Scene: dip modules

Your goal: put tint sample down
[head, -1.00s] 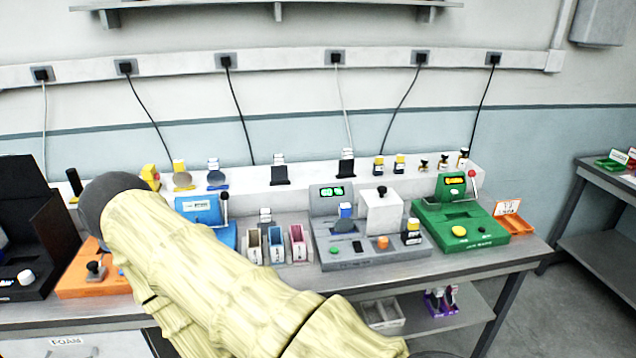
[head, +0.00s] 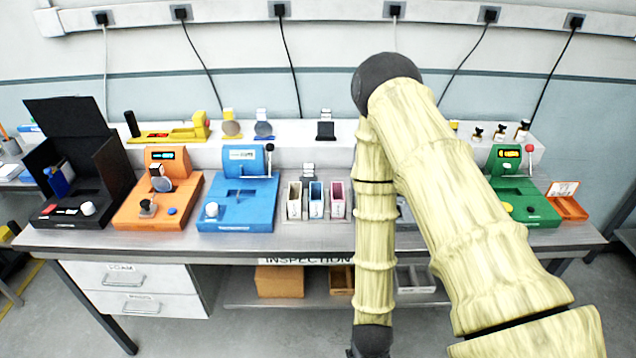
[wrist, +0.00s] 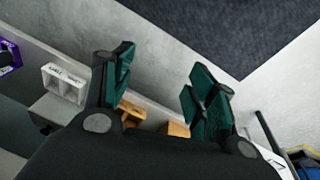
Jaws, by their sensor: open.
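My gripper (wrist: 160,65) is open in the wrist view, with nothing between its green-padded fingers. In the head view, only the dark wrist end of my arm shows at the bottom edge; the fingers are out of frame, below the bench front. I cannot tell which piece is the tint sample. A round grey sample with a white-and-black top (head: 160,180) stands at the orange module (head: 130,213).
A blue module (head: 262,215) and beige, blue and pink dip wells (head: 316,200) stand on the bench (head: 110,240). A black open case (head: 110,170) is at left, a green module (head: 535,213) at right. My arm hides the bench between. Boxes (head: 279,282) stand on the lower shelf.

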